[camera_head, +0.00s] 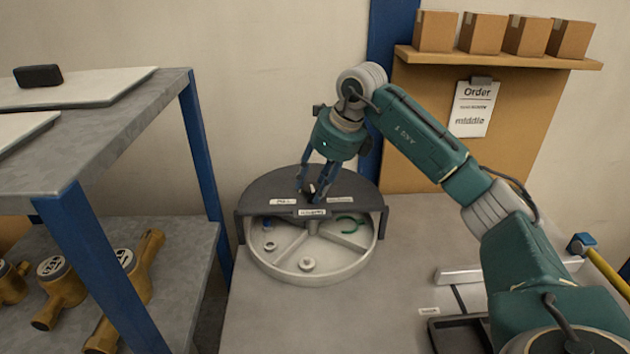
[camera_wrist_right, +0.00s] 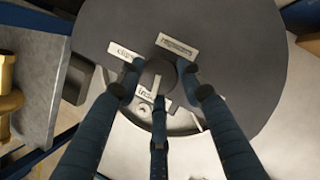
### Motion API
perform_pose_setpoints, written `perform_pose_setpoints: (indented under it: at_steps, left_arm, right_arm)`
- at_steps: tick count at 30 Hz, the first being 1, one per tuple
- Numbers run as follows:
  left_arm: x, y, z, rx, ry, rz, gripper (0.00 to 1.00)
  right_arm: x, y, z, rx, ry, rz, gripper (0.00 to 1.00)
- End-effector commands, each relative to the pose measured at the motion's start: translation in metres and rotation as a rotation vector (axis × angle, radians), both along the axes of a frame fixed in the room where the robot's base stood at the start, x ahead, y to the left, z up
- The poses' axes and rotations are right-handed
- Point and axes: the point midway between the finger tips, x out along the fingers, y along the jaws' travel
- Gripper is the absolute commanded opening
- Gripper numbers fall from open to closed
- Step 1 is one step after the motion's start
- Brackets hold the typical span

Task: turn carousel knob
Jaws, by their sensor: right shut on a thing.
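The carousel (camera_head: 285,274) is a round pale tray split by ribs into compartments, with small parts in the exposed front ones. A dark half-round cover (camera_head: 358,187) with several white labels hides its back. The dark knob (camera_wrist_right: 157,72) sits on the cover among the labels and has a light pointer line. My right gripper (camera_head: 314,190) comes down from above with its blue fingers around the knob, shut on it. In the right wrist view the three fingers (camera_wrist_right: 153,82) surround the knob. My left gripper is not in view.
A grey shelf unit (camera_head: 130,110) with blue posts stands at the left, with brass meters (camera_head: 62,285) on its lower level. Small boxes (camera_head: 482,33) line a wall shelf above an order sheet (camera_head: 474,108). A black tray (camera_head: 455,335) lies at the front right.

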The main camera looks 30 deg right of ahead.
Motion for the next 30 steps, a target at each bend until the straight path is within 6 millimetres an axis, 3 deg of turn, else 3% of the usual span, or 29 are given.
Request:
perform_pose_setpoints:
  at_steps: [6,15,16,18,30]
  left_arm:
    - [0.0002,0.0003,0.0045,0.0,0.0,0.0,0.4]
    - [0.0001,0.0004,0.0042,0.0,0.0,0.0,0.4]
    - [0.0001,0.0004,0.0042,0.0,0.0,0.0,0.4]
    - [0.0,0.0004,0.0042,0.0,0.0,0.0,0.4]
    - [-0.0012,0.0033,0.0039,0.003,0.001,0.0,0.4]
  right_arm:
    - [0.0027,0.0006,0.0053,0.002,-0.016,-0.119,0.1]
    - [0.0035,0.0006,0.0061,0.003,-0.019,-0.129,0.1]
    - [0.0035,0.0005,0.0062,0.003,-0.019,-0.129,0.42]
    - [0.0032,0.0004,0.0058,0.003,-0.018,-0.128,0.56]
    - [-0.0007,-0.0002,0.0108,0.002,-0.012,-0.126,0.56]
